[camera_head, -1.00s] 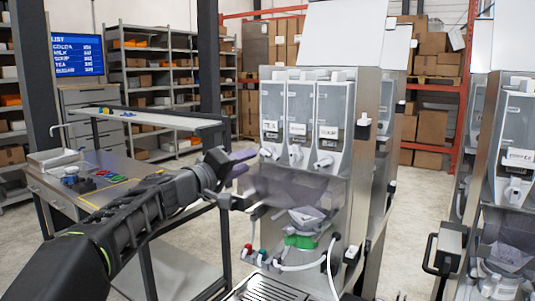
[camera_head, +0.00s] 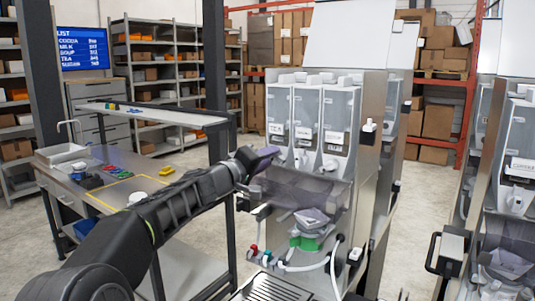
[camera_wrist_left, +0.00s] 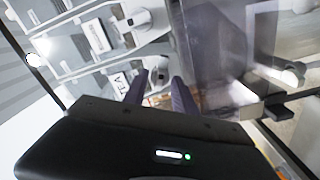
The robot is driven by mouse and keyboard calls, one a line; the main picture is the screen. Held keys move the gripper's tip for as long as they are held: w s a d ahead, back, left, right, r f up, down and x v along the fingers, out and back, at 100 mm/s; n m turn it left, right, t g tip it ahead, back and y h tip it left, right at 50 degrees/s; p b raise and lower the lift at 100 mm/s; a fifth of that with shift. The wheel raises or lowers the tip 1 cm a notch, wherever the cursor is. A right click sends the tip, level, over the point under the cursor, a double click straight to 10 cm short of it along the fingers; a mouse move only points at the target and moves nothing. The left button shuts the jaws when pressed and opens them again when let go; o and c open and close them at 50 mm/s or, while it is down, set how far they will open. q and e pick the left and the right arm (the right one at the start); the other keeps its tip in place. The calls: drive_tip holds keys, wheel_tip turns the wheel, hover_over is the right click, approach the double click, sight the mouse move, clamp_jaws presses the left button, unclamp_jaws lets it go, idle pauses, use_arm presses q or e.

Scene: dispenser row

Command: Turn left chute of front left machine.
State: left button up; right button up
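The front left machine (camera_head: 312,120) has three clear canisters with labels and white chutes. Its left canister (camera_head: 278,108) carries a label that reads TEA in the left wrist view (camera_wrist_left: 120,82). My left gripper (camera_head: 262,160) is in front of the left canister's lower end and hides its chute in the head view. In the left wrist view, the gripper's two purple fingers (camera_wrist_left: 159,84) are apart, and the white left chute (camera_wrist_left: 156,68) shows between and just beyond their tips. I cannot tell whether they touch it. My right gripper is not in view.
A smoky clear cover (camera_head: 305,187) sits under the chutes, close to my left gripper. A drip tray (camera_head: 270,289) and hoses lie below. A second machine (camera_head: 513,165) stands at right. A steel counter (camera_head: 130,188) with small items is at left.

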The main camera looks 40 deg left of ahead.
use_arm(q)
clamp_jaws()
idle(0.4)
drive_tip(key=shift+f+n, duration=0.1)
drive_tip(key=shift+n, duration=0.3)
drive_tip(key=shift+n+p, duration=0.5)
drive_tip(key=shift+n, duration=11)
